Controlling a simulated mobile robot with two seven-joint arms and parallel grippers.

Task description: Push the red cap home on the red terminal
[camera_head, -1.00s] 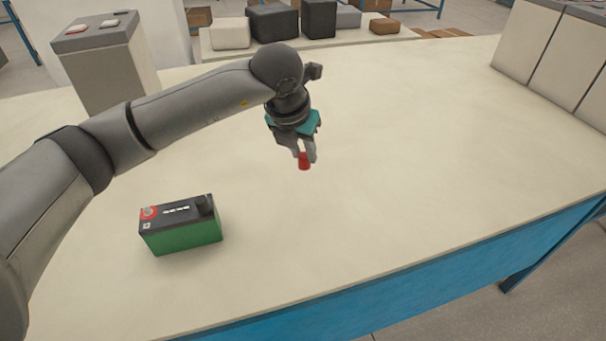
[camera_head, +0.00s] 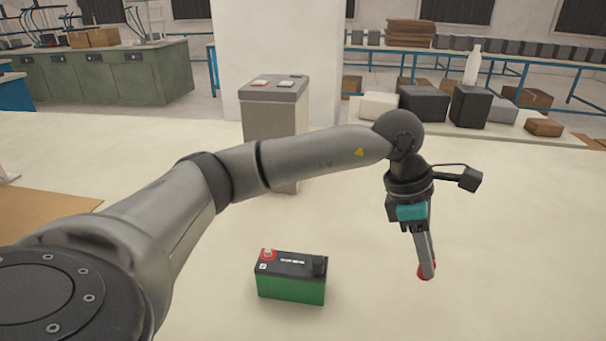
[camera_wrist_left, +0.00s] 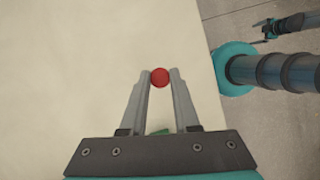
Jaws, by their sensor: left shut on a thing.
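My left gripper (camera_head: 427,268) is shut on the red cap (camera_head: 426,274) and holds it over the bench, to the right of the battery. The red cap (camera_wrist_left: 159,77) also shows between the two fingertips in the left wrist view. The battery (camera_head: 290,288) is green with a black top and stands upright on the bench. Its red terminal (camera_head: 268,253) is at the left end of the top, ringed in red and uncapped. A black cap (camera_head: 319,264) sits at the right end.
A grey box-shaped unit (camera_head: 273,112) with a red and a white top piece stands behind the battery. Dark and white blocks (camera_head: 424,102) stand on a surface at the back right. A brown mat (camera_head: 40,215) lies at the left. The bench around the battery is mostly clear.

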